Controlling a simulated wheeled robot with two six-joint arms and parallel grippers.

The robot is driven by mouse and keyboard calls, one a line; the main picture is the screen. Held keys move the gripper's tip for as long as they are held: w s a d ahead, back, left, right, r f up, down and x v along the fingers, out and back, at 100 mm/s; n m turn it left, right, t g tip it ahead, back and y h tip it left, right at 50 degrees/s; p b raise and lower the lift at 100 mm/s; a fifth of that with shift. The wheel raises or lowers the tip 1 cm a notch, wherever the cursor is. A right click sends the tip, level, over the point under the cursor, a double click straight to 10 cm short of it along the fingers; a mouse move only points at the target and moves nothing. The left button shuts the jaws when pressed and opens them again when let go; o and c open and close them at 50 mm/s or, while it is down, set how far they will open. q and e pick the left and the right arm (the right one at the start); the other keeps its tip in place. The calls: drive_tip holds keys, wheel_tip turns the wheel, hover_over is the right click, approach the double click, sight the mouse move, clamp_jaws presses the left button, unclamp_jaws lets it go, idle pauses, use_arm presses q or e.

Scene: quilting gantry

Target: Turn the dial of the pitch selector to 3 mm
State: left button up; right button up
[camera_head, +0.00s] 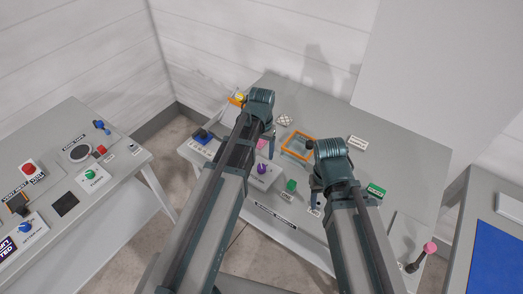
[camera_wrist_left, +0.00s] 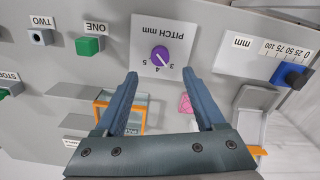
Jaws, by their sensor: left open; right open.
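The pitch selector is a pale plate (camera_wrist_left: 140,32) marked PITCH mm with a purple dial (camera_wrist_left: 160,56), upside down in the left wrist view. The figures 3, 4 and 5 show along the dial's lower edge; a light pointer line on it slants toward the 3 side, too small to read exactly. In the head view the purple dial (camera_head: 262,169) shows just right of my left arm. My left gripper (camera_wrist_left: 160,74) is open, its fingertips on either side below the dial in the picture, with nothing between them. My right gripper (camera_head: 316,188) is open, farther right over the table.
Beside the selector are a green button (camera_wrist_left: 89,46) marked ONE, a button (camera_wrist_left: 40,37) marked TWO and a blue slider (camera_wrist_left: 291,74) on a mm scale. An orange frame (camera_head: 297,146) and a pink piece (camera_wrist_left: 185,104) lie behind. Another control table (camera_head: 110,200) stands left.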

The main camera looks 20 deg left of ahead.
use_arm(q)
wheel_tip(320, 180, up, 5)
drive_tip(key=p, duration=0.3)
drive_tip(key=shift+f+p, duration=0.15)
drive_tip(key=shift+p, duration=0.15)
use_arm(e)
wheel_tip(320, 180, up, 5)
drive_tip(key=shift+f, duration=0.15)
use_arm(q)
drive_tip(key=s+d+f+m+y+b, duration=0.1)
drive_tip(key=s+d+f+m+b, duration=0.1)
drive_tip(key=s+d, duration=0.8)
drive_tip(key=s+f+b, duration=0.1)
drive_tip(key=s, duration=0.3)
drive_tip(key=shift+s+d+m, duration=0.15)
drive_tip(key=shift+s+m, duration=0.1)
drive_tip(key=shift+m, duration=0.05)
use_arm(e)
wheel_tip(320, 180, down, 3)
drive_tip(key=shift+f, duration=0.2)
use_arm(q)
drive_tip(key=shift+f, duration=0.1)
